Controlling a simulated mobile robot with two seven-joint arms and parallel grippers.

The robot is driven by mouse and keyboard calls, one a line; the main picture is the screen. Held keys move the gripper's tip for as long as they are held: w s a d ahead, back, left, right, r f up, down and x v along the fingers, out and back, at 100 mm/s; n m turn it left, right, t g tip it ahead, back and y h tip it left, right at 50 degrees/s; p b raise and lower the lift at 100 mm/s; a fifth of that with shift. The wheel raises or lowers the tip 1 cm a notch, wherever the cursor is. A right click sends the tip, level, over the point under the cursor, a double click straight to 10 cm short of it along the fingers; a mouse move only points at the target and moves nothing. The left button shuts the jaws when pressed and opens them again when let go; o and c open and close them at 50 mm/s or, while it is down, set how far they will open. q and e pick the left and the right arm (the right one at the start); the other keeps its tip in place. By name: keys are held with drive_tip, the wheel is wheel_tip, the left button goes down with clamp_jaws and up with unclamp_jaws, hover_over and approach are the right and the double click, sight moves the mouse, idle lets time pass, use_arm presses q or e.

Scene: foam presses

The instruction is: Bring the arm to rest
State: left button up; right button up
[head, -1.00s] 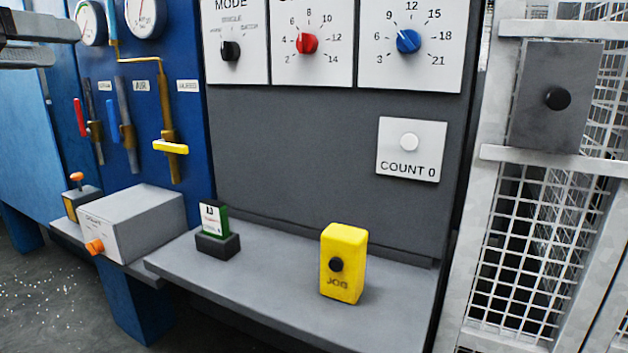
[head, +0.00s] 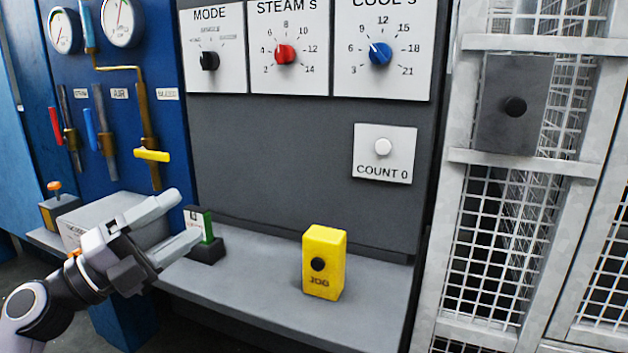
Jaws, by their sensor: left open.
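My left gripper (head: 187,219) is in the lower left of the head view. Its two grey fingers are apart and point up and to the right. It appears empty. The fingers lie in front of the grey box (head: 86,217) and overlap the edge of the green and white card (head: 207,226) in its dark holder (head: 207,251). I cannot tell whether a finger touches the card. The arm comes in from the left edge. My right gripper is out of view.
A yellow JOG box (head: 325,262) stands on the grey shelf (head: 265,290), with clear shelf around it. The panel above has MODE (head: 209,61), red (head: 285,55) and blue (head: 380,54) knobs. Valve levers (head: 152,156) are on the left. A mesh fence (head: 487,240) is at right.

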use_arm(q)
drive_tip(key=s+a+f+n+t+y+p, duration=0.1)
drive_tip(key=s+f+n+t+y, duration=0.15)
drive_tip(key=f+n+y, duration=0.6)
drive_tip(key=s+a+f+n+t+y, duration=0.2)
drive_tip(key=s+f+n+y, duration=0.15)
drive_tip(key=f+n, duration=1.05)
drive_tip(key=s+d+f+n+g+y, duration=0.1)
drive_tip(key=s+f+g, duration=0.3)
drive_tip(key=s+f, duration=0.4)
drive_tip(key=s+d+f+n+g+y+p, duration=0.1)
drive_tip(key=s+f+n+g, duration=0.3)
drive_tip(key=s+f, duration=0.4)
wheel_tip(320, 180, down, 3)
drive_tip(key=shift+d+r+y, duration=0.1)
drive_tip(key=shift+d+y, duration=0.15)
drive_tip(key=shift+y, duration=0.15)
drive_tip(key=c, duration=0.5)
drive_tip(key=shift+d, duration=0.15)
